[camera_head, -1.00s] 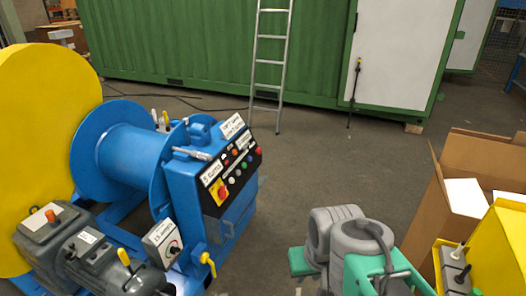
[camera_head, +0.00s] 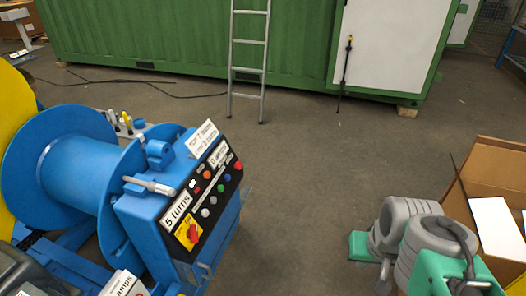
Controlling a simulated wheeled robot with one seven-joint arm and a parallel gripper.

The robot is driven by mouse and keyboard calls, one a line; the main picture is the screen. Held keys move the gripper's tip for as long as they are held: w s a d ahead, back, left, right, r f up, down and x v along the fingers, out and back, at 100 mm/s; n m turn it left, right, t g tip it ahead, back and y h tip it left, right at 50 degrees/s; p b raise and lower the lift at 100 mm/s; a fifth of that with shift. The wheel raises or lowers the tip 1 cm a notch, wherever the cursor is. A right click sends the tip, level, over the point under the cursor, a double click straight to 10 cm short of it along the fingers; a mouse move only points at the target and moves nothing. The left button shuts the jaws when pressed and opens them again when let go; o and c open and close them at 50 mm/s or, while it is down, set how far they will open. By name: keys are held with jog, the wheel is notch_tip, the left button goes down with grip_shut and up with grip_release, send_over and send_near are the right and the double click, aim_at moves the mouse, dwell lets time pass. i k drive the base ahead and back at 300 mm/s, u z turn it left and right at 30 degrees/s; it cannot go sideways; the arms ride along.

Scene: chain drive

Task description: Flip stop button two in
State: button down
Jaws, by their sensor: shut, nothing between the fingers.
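The control panel (camera_head: 214,208) is a dark, sloping face on the blue winch cabinet (camera_head: 150,216), left of centre. It carries several small round buttons, among them a red one (camera_head: 238,166), an orange one (camera_head: 206,174), a green one (camera_head: 221,188) and white ones (camera_head: 205,212). A red knob (camera_head: 194,233) sits on a yellow plate at its lower left. A white card (camera_head: 202,138) stands at the top edge; its print is too small to read surely, so I cannot tell which button is stop two. My gripper is not in view.
A blue drum (camera_head: 75,178) stands left of the cabinet. A ladder (camera_head: 248,60) leans on the green container (camera_head: 150,40). The floor (camera_head: 300,180) between is clear.

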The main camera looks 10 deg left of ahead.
aim_at(238, 165)
jog(key=u, duration=0.15)
jog(key=i, duration=0.85)
jog(key=u, duration=1.2)
jog(key=i, duration=0.7)
jog(key=u, duration=0.7)
